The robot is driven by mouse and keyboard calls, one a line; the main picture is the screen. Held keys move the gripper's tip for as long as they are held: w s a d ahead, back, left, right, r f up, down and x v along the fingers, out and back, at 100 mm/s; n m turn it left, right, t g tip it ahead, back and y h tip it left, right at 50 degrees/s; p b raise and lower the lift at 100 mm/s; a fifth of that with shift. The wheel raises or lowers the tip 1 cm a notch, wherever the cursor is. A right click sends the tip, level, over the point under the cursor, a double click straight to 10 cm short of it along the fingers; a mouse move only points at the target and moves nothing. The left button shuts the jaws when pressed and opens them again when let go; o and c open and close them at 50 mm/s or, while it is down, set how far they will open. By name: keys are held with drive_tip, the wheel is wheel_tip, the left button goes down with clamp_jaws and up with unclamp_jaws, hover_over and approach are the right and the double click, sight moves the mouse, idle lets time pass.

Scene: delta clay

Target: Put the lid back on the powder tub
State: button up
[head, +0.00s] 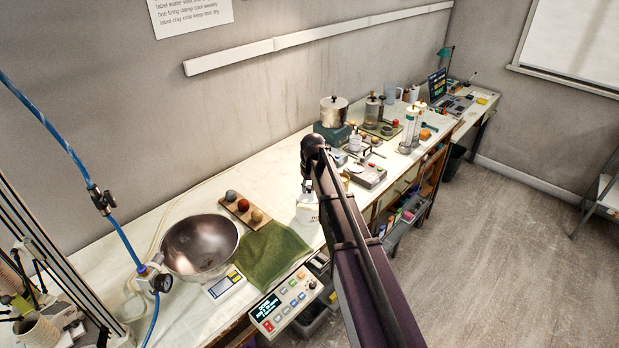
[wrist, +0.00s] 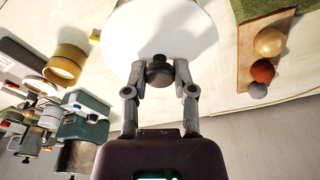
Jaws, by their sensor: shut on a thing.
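My gripper (wrist: 160,75) is shut on the dark knob (wrist: 160,71) of a round white lid (wrist: 158,28) in the wrist view. One finger is on each side of the knob.
A steel bowl (head: 201,246), a green cloth (head: 270,250) and a board with several balls (head: 238,208) lie left of the tub. A scale (head: 369,175) and a metal pot (head: 334,111) stand to the right. A tan ring-shaped container (wrist: 66,64) is near the lid.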

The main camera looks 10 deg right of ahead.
sight(310, 193)
drive_tip(key=shift+d+r+p, duration=0.1)
drive_tip(key=shift+r+p, duration=1.15)
drive_tip(key=shift+r, duration=0.4)
drive_tip(key=shift+f, duration=0.2)
drive_tip(key=shift+f+b, duration=3.05)
drive_tip(key=shift+b, duration=0.2)
drive_tip(key=shift+f, duration=0.2)
drive_tip(key=o, duration=0.9)
drive_tip(key=o, duration=0.4)
drive_tip(key=shift+w, duration=0.1)
